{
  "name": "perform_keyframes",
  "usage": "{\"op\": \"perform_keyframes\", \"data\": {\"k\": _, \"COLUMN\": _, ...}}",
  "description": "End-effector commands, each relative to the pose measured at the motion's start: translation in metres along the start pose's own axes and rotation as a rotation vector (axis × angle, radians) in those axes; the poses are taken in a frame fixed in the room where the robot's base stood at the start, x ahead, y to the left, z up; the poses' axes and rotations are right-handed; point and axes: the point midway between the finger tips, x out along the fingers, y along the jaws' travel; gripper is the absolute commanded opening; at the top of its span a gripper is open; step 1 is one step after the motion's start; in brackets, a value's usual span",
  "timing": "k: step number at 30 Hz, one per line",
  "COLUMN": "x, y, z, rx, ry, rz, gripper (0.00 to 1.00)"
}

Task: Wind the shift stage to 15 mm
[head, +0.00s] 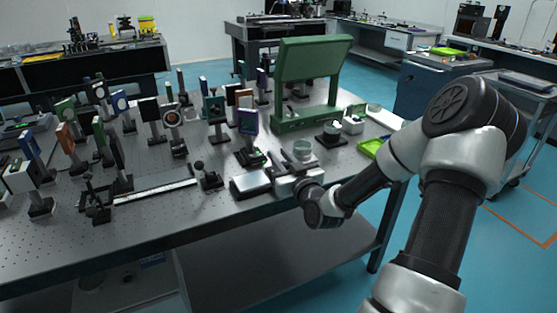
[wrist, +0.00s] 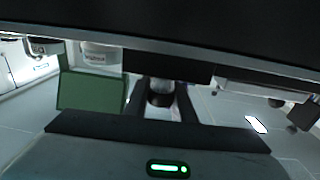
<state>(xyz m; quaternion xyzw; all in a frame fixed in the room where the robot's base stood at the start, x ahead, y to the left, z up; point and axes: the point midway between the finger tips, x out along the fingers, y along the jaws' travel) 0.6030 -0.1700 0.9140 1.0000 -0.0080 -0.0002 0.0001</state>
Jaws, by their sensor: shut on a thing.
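The shift stage (head: 287,184) appears to be the low silver metal assembly at the front edge of the near optical table. A round glass-like piece (head: 303,150) shows at its top. My gripper (wrist: 164,100) is shut on a dark round knob (wrist: 160,93), which sits between its two dark fingers in the wrist view. In the head view my wrist covers the fingertips and the knob, at the stage's front right. No scale or millimetre reading can be made out in either view.
The optical table (head: 180,225) carries several post-mounted optics at the left and middle. A large green frame (head: 310,85) stands behind the stage. A bright green tray (head: 372,148) lies at the right edge. Blue floor (head: 480,240) is open to the right.

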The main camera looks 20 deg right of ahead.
Motion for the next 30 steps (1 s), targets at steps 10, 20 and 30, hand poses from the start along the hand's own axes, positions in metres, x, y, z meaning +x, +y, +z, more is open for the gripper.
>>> {"op": "perform_keyframes", "data": {"k": 10, "x": -0.001, "y": 0.006, "z": 0.002, "rx": -0.006, "ry": 0.005, "rz": 0.308, "gripper": 0.01}}
{"op": "perform_keyframes", "data": {"k": 20, "x": -0.005, "y": 0.016, "z": -0.001, "rx": -0.002, "ry": 0.008, "rz": 0.612, "gripper": 0.01}}
{"op": "perform_keyframes", "data": {"k": 30, "x": -0.011, "y": 0.025, "z": -0.001, "rx": 0.001, "ry": 0.004, "rz": 0.836, "gripper": 0.01}}
